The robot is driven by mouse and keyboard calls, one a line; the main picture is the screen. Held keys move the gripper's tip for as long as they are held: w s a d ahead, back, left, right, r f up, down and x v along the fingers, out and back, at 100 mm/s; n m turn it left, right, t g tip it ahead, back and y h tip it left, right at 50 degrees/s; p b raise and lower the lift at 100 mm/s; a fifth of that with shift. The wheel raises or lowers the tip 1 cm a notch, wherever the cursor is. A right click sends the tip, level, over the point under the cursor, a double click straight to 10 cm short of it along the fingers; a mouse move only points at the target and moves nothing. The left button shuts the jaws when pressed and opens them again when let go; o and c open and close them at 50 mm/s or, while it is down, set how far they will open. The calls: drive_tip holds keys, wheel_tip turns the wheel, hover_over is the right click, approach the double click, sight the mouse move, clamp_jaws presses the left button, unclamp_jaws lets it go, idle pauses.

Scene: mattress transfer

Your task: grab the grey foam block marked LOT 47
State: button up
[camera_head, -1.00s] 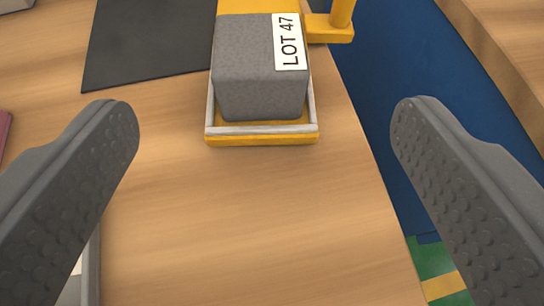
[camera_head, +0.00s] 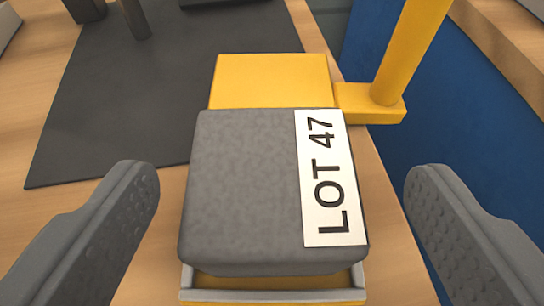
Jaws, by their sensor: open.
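The grey foam block (camera_head: 245,190) is in the middle of the view, with a white label reading LOT 47 on the right of its top. It sits on a yellow tray with a pale rim (camera_head: 275,296), whose front edge shows below the block. My gripper (camera_head: 282,185) is open, one finger to the left of the block and one to the right. Both fingers are apart from the block, with a gap on each side. The lower sides of the block are mostly hidden from this angle.
A yellow block-like part (camera_head: 271,80) stands right behind the foam block. A yellow post (camera_head: 410,50) on a foot rises at the upper right. A dark mat (camera_head: 110,110) lies on the wooden table at left, with dark objects on it. A blue surface (camera_head: 450,140) lies right of the table edge.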

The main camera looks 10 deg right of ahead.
sight(270, 187)
drive_tip(key=b+x, duration=0.1)
drive_tip(key=x, duration=0.3)
drive_tip(key=shift+w+a, duration=0.15)
drive_tip(key=shift+a, duration=0.05)
drive_tip(key=shift+w, duration=0.35)
drive_tip(key=shift+c, duration=0.2)
drive_tip(key=c, duration=1)
